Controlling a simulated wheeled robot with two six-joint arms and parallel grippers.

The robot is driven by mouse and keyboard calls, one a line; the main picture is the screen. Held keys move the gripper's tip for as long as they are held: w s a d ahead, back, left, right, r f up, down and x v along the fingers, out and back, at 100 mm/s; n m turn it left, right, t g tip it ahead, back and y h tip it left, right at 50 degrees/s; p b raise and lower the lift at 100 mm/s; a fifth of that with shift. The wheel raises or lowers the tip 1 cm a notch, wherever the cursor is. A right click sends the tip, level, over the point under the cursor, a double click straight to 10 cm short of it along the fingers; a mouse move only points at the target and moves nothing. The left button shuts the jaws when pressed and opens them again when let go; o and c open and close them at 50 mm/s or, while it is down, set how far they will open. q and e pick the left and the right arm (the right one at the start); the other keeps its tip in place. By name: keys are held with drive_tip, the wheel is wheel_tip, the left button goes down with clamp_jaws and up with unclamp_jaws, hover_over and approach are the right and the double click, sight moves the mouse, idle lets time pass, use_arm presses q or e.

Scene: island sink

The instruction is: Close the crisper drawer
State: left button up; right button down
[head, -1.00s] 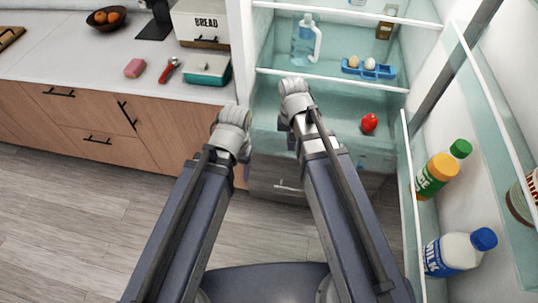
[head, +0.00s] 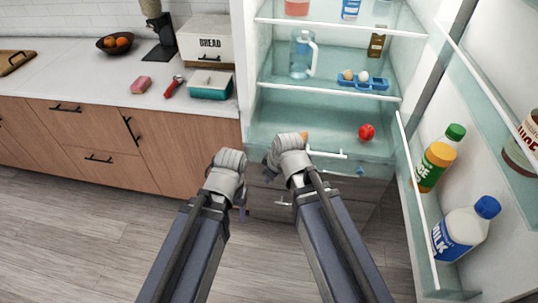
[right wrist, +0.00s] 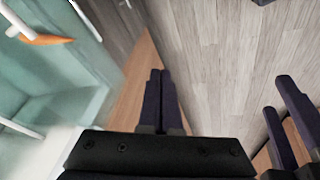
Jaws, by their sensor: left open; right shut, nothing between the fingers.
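The crisper drawer (head: 345,170) is a see-through teal bin low in the open fridge, with a white bar handle (head: 327,153). Its inside shows from above, so it appears pulled out, by how much I cannot tell. A red tomato (head: 367,132) and an orange item (head: 304,135) lie in it. My right gripper (head: 268,172) is shut and empty at the drawer's left front; its closed fingers (right wrist: 160,100) show in the right wrist view. My left gripper (head: 242,205) is open and empty, left of the drawer; its parted fingers also show in the right wrist view (right wrist: 286,120).
A grey lower drawer front (head: 300,212) lies under the crisper. The open fridge door (head: 425,225) on the right holds juice (head: 438,160) and milk (head: 465,232) bottles. Wood cabinets (head: 90,140) stand left. The floor before them is clear.

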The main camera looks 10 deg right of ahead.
drive_tip(key=w+d+r+n+t+y, duration=0.1)
drive_tip(key=w+d+r+n+t, duration=0.25)
drive_tip(key=w, duration=0.35)
drive_tip(key=b+x, duration=0.2)
drive_tip(key=x, duration=0.2)
drive_tip(key=w+d+b+x, duration=0.1)
drive_tip(key=b+x, duration=0.2)
drive_tip(key=x, duration=0.1)
drive_tip(key=w+r+b+x, duration=0.1)
drive_tip(key=b+x, duration=0.2)
drive_tip(key=x, duration=0.2)
drive_tip(key=shift+d+r, duration=0.1)
drive_tip(key=shift+d, duration=0.1)
drive_tip(key=shift+w, duration=0.15)
drive_tip(key=w+d, duration=0.3)
drive_tip(key=w, duration=0.9)
drive_tip(key=w+d, duration=0.4)
drive_tip(key=w, duration=0.9)
drive_tip(key=shift+w+d, duration=0.15)
drive_tip(key=shift+w+r, duration=0.1)
